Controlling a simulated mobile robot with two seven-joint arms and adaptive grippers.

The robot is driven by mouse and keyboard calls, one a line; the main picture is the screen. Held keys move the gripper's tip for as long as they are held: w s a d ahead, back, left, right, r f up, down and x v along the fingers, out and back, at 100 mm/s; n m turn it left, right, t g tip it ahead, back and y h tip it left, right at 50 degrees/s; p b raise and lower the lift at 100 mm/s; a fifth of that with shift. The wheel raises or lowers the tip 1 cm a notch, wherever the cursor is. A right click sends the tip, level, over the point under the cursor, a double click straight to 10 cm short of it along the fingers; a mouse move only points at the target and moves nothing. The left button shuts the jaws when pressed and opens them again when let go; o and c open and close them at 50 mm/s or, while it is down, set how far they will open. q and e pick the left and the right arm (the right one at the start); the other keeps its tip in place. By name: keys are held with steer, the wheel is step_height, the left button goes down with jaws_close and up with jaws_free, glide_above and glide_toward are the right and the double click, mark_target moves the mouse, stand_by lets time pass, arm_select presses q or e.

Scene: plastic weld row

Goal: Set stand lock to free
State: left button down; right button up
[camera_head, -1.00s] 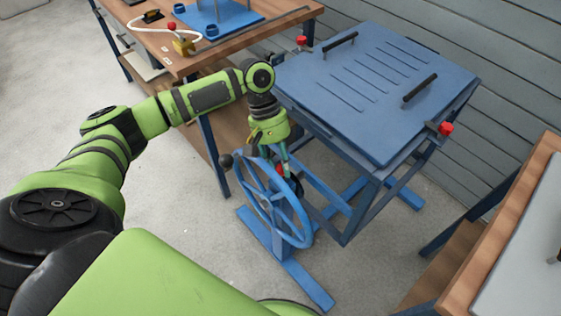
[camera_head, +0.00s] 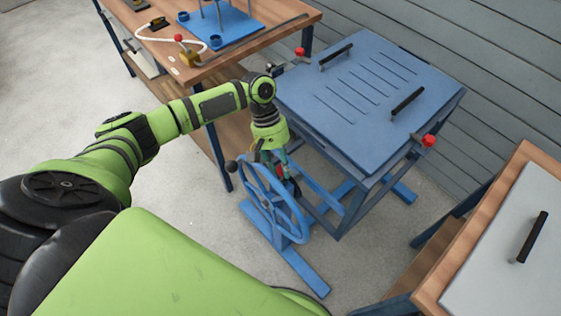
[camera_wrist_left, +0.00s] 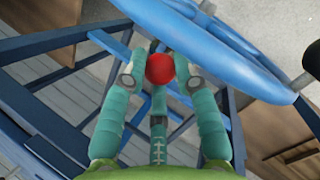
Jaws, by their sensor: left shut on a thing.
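The blue stand (camera_head: 341,228) carries a flat blue slotted top with black handles. A blue handwheel (camera_head: 297,224) is on its near left side. In the left wrist view a red ball knob (camera_wrist_left: 160,68), which looks like the stand lock's handle, sits between the fingertips of my left gripper (camera_wrist_left: 159,74). The fingers are shut on it from both sides. In the head view my left gripper (camera_head: 282,170) points down just behind the wheel's rim, and the knob is mostly hidden. The lock's setting cannot be read. My right gripper is not in view.
The blue wheel rim (camera_wrist_left: 215,55) passes close to the fingers. A wooden bench (camera_head: 245,62) with a blue fixture stands at the back left. Another bench (camera_head: 440,265) with a grey panel is at the right. Open floor (camera_head: 175,220) lies left of the stand.

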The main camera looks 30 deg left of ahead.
arm_select(q)
steer(key=c, duration=1.3)
jaws_free()
steer(key=shift+w+r, duration=0.1)
steer(key=shift+r, duration=0.15)
steer(key=shift+o, duration=0.4)
steer(key=shift+s, duration=0.2)
steer(key=v, duration=1.2)
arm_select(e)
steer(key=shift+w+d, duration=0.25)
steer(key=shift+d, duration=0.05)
